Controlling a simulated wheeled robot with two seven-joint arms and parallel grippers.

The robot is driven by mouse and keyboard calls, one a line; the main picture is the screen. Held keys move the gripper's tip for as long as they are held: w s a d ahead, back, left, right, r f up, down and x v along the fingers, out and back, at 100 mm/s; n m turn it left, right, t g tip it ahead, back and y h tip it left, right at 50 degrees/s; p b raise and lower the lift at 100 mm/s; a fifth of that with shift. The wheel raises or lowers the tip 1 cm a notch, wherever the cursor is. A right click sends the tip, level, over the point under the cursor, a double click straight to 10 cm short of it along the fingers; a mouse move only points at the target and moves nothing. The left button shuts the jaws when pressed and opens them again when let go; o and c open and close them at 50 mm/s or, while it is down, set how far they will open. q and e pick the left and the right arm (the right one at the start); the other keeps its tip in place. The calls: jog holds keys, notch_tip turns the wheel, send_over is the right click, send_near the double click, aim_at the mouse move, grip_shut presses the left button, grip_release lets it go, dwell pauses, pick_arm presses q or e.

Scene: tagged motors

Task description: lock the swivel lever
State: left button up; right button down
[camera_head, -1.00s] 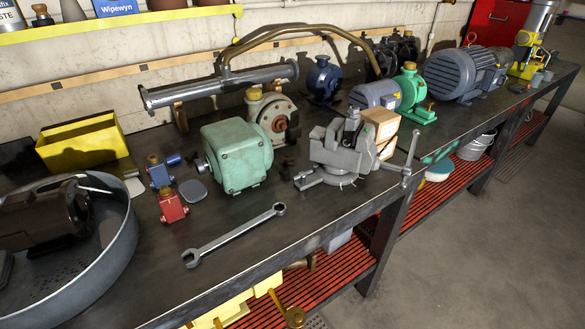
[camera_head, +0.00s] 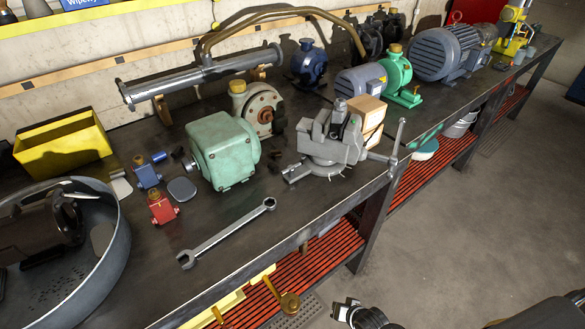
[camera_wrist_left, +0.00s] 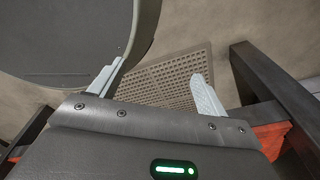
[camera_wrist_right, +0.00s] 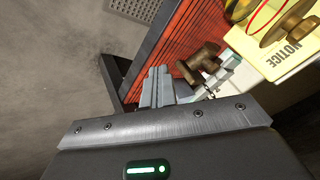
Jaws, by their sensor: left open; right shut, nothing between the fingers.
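The grey bench vise (camera_head: 335,143) stands on the dark workbench near its front edge, with its long handle (camera_head: 397,137) upright at the right. A small grey part (camera_head: 296,173) juts from the left of its swivel base; I cannot tell whether this is the swivel lever or how it is set. My right gripper (camera_wrist_right: 157,76) is shut and empty, its fingers together in the right wrist view. In the head view it seems to show at the bottom (camera_head: 346,308), below the bench top and apart from the vise. My left gripper (camera_wrist_left: 158,72) is open and empty, outside the head view.
A wrench (camera_head: 228,232) lies left of the vise, and a green motor (camera_head: 222,152) stands behind it. A cardboard box (camera_head: 370,115) is behind the vise. Below are the red shelf (camera_head: 335,243) and a brass fitting (camera_head: 290,303).

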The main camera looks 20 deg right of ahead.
aim_at(286, 172)
pick_arm(q)
jog(key=r+p, duration=0.2)
jog(key=s+r+p, duration=0.1)
jog(key=r, duration=0.2)
jog(key=shift+s+p, duration=0.15)
jog(key=shift+p, duration=0.25)
pick_arm(e)
jog(key=w+a+r+m+t+y, duration=0.1)
jog(key=w+r, duration=0.3)
jog(key=r, duration=0.9)
jog(key=w+a+r+m+t+y, duration=0.1)
jog(key=w+r+m+t, duration=0.3)
jog(key=r, duration=1)
jog(key=w+a+r+m+t+y, duration=0.1)
jog(key=w+r, duration=0.4)
jog(key=r, duration=0.9)
jog(key=shift+a+m+t+y, duration=0.2)
jog(key=shift+m+t+y, duration=0.5)
jog(key=shift+m, duration=0.5)
jog(key=shift+w, duration=0.1)
jog(key=p+x, duration=0.2)
jog(key=x, duration=1)
jog(key=shift+w, duration=0.4)
jog(key=shift+w+a+f+p, duration=0.2)
jog(key=shift+w+p, duration=0.15)
jog(key=shift+w, duration=0.25)
pick_arm(q)
notch_tip(286, 172, up, 3)
jog(key=shift+a+f, duration=0.1)
jog(key=shift+f, duration=0.1)
